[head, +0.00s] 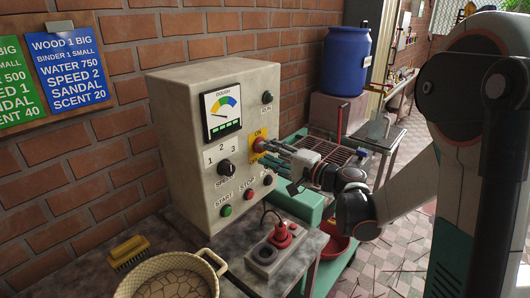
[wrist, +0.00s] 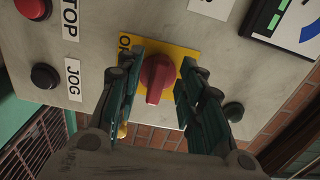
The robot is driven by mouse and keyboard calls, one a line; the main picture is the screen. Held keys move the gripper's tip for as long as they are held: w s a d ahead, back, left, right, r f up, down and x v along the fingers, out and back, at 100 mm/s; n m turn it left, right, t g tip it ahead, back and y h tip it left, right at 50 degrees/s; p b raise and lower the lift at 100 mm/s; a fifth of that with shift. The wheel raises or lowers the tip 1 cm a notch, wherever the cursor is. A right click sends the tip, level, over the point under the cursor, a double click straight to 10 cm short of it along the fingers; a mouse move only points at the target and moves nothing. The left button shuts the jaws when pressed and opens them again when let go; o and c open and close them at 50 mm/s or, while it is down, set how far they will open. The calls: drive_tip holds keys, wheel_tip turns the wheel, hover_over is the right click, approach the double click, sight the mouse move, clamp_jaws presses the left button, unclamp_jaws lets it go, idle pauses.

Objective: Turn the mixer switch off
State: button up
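The mixer switch is a red rotary knob (wrist: 158,78) on a yellow plate (wrist: 184,54) on the mixer's control panel. In the wrist view its grip runs roughly up and down the picture. A partly hidden label starting with O is at the plate's left edge there. In the head view the yellow plate (head: 257,134) reads ON at its top, and the knob (head: 259,145) shows just past my fingertips. My gripper (wrist: 160,85) is open, with one finger on each side of the knob and gaps between. It comes from the right in the head view (head: 273,155).
The grey control box (head: 180,130) also carries a speed knob (head: 226,168), a green start button (head: 226,210), a red stop button (head: 249,194) and a dark jog button (wrist: 44,76). A blue barrel (head: 345,62) stands behind.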

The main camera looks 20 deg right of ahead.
drive_tip(key=v, duration=1)
drive_tip(key=shift+a, duration=0.1)
